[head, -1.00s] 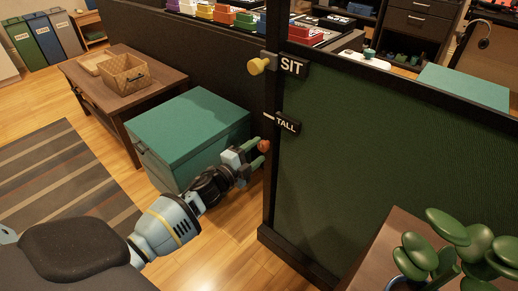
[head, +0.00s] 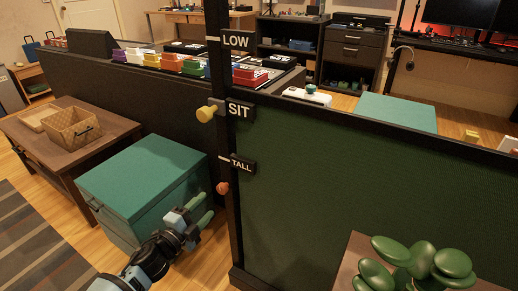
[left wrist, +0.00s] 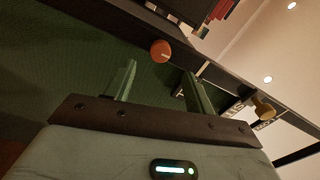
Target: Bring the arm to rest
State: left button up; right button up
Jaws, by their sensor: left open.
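My left arm reaches in from the bottom left of the head view. Its gripper (head: 200,212) is open, with its two green fingers apart and nothing between them. It is in front of the teal chest and just below and left of an orange-red knob (head: 222,188) on the dark post. In the left wrist view the open fingers (left wrist: 160,85) show, with the same round knob (left wrist: 160,50) beyond the fingertips, apart from them. A yellow knob (head: 206,113) sits higher on the post by the SIT label (head: 239,110). My right gripper is not in view.
The dark post (head: 226,140) and green panel (head: 320,190) stand right of the gripper. A teal chest (head: 140,180) is behind and left of it, beside a brown table (head: 30,140) with a basket. A plant (head: 420,262) stands at bottom right. Some floor shows at lower left.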

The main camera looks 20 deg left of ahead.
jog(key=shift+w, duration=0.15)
